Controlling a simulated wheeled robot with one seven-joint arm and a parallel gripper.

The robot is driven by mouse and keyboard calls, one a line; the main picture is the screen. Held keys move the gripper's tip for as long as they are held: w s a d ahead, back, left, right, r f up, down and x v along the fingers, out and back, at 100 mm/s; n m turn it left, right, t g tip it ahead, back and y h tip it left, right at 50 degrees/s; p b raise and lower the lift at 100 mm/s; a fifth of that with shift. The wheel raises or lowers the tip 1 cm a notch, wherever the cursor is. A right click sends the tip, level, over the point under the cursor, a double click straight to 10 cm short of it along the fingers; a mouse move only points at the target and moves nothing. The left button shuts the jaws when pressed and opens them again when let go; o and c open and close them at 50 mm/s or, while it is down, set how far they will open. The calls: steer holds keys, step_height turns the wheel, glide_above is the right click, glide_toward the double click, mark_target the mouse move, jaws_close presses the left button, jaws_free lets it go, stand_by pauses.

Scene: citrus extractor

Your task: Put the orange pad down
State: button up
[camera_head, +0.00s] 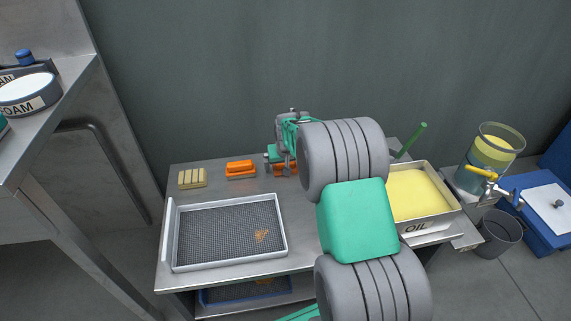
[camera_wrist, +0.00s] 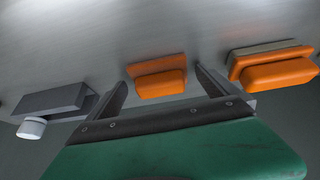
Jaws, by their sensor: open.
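An orange pad (camera_head: 284,170) lies on the metal bench at my gripper (camera_head: 281,160), which partly hides it in the head view. In the wrist view this pad (camera_wrist: 158,84) rests on the grey surface, between the two fingers of my open gripper (camera_wrist: 160,77). Gaps show on both sides of it, so the fingers do not appear to press on it. A second orange pad (camera_head: 240,168) lies on the bench to the left; it shows at the right of the wrist view (camera_wrist: 275,66), with a grey-beige layer.
A tray with a mesh floor (camera_head: 278,255) fills the bench's front left. A yellow slatted block (camera_head: 192,179) lies behind it. An oil bin (camera_head: 453,208) holding yellow liquid stands right of my arm, with a green handle (camera_head: 411,140) behind. A grey block (camera_wrist: 52,102) is left in the wrist view.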

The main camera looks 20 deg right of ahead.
steer(key=shift+r, duration=0.2)
steer(key=p+v, duration=0.4)
steer(key=v, duration=0.8)
steer(key=s+a+r+n+g, duration=0.1)
steer(key=s+a, duration=0.3)
steer(key=s, duration=0.5)
steer(key=s+a+r+g+y, duration=0.1)
steer(key=s+a, duration=0.3)
steer(key=s, duration=0.4)
steer(key=s+a+r+n+g, duration=0.1)
steer(key=s+a, duration=0.3)
steer(key=s, duration=0.5)
steer(key=w+d+r+m+t+p, duration=0.1)
steer(key=w+d+r+p, duration=0.1)
steer(key=r+p, duration=1.2)
steer(key=w+d+r+m+t+p, duration=0.1)
steer(key=w+d+r+p, duration=0.15)
steer(key=r+p, duration=1.1)
steer(key=a+r+n+p, duration=0.1)
steer(key=a+r+p, duration=0.1)
steer(key=r+p, duration=0.8)
steer(key=s+a+r+n+t+p, duration=0.1)
steer(key=r+p, duration=1)
steer(key=r, duration=0.8)
steer(key=shift+s+a+r, duration=0.15)
steer(key=shift+s+a, duration=0.05)
steer(key=shift+a, duration=0.2)
